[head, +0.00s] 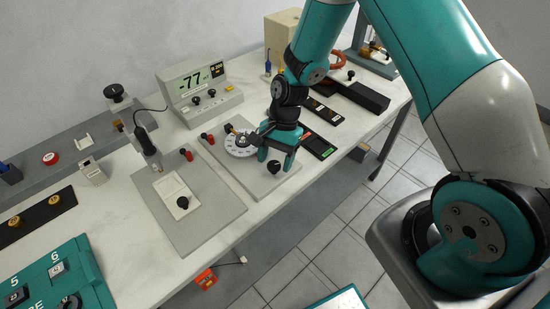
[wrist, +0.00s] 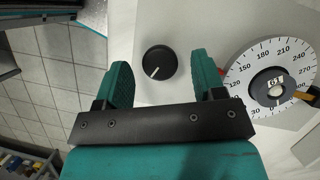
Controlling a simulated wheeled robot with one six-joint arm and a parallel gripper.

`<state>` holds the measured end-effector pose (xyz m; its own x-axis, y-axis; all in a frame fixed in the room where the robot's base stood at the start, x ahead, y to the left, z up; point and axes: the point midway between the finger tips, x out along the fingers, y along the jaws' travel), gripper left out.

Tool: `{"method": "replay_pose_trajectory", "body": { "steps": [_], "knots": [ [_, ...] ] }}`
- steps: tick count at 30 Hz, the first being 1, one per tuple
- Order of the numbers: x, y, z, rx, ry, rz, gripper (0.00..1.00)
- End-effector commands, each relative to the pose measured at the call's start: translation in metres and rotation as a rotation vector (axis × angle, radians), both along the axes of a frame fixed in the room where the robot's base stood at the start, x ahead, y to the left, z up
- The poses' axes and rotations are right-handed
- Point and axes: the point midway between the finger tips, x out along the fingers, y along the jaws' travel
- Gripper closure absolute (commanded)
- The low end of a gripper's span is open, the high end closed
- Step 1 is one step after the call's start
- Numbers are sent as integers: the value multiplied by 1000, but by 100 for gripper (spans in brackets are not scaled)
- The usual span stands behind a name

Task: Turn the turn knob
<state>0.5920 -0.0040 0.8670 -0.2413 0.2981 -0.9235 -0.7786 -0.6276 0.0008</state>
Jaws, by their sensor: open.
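A round black knob (head: 274,166) with a white pointer line stands on a light grey plate (head: 238,171) at the bench's front edge. In the wrist view the knob (wrist: 159,62) lies between my fingertips as seen from the wrist, apart from both. Its pointer line runs toward the lower left there. My gripper (head: 277,157) is above the plate, pointing down, open and empty; its teal fingers also show in the wrist view (wrist: 162,70). How high the fingertips are above the knob is hard to tell.
A white degree dial (wrist: 276,72) with a dark hub sits beside the knob, close to one finger. A second plate (head: 222,208) with another black knob (head: 183,203) is to the left. The floor lies past the bench edge.

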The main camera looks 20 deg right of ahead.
Motion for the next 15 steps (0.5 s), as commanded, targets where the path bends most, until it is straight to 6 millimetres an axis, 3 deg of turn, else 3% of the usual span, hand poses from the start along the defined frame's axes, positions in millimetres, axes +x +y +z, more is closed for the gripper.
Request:
{"method": "replay_pose_trajectory", "body": {
  "steps": [11, 15],
  "knots": [
    [-1, 2, -6, 0, -1, 0, 37],
    [-1, 2, -6, 0, -1, 0, 67]
  ]
}}
